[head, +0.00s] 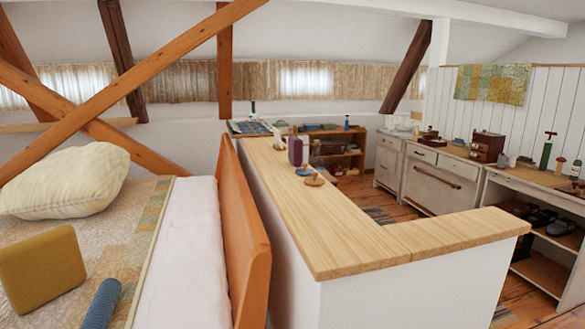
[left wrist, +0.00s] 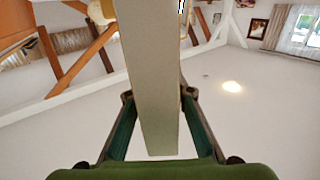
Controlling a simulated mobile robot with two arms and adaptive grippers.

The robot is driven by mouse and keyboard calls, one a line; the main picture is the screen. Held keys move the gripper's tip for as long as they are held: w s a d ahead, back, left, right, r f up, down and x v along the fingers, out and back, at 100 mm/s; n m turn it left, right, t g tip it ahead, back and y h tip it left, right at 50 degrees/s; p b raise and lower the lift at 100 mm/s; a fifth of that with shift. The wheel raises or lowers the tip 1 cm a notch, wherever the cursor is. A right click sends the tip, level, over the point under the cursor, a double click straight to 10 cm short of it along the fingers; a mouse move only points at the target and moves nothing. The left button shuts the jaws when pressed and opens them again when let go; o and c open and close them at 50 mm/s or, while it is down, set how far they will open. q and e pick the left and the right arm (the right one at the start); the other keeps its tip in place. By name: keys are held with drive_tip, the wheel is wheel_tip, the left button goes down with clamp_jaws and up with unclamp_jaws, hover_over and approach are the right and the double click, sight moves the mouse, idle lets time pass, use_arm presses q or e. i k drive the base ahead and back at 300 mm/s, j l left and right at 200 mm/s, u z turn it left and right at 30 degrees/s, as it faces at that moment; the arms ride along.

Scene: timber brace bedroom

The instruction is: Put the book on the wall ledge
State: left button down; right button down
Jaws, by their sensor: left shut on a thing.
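The book (left wrist: 148,85) is a pale grey-beige slab seen edge-on in the left wrist view. My left gripper (left wrist: 157,95) is shut on it, with a dark green finger on each side. Neither the book nor my grippers show in the head view. A low white wall with a long light-wood ledge on top (head: 345,232) runs through the middle of the head view. A narrow wooden shelf (head: 120,122) is on the far left wall behind the crossed beams. I cannot tell which of the two is the wall ledge.
On the low wall's top stand a purple object (head: 295,151) and small round items (head: 313,180); its near part is bare. A bed with a cream pillow (head: 68,180) and a mustard cushion (head: 42,268) is left, behind an orange board (head: 240,235). Cabinets (head: 440,180) stand right.

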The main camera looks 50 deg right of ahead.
sight(328, 217)
drive_tip(key=k+l, duration=0.15)
drive_tip(key=l, duration=0.3)
drive_tip(key=k+l+z, duration=0.1)
drive_tip(key=l, duration=0.3)
drive_tip(key=k+l, duration=0.2)
drive_tip(key=l, duration=0.25)
drive_tip(key=k+l+z, duration=0.1)
drive_tip(key=l, duration=0.35)
drive_tip(key=k+l, duration=0.15)
drive_tip(key=l, duration=0.3)
drive_tip(key=k+l+z, duration=0.15)
drive_tip(key=l, duration=0.3)
drive_tip(key=k+l, duration=0.1)
drive_tip(key=l, duration=0.35)
drive_tip(key=k+l+z, duration=0.1)
drive_tip(key=l, duration=0.35)
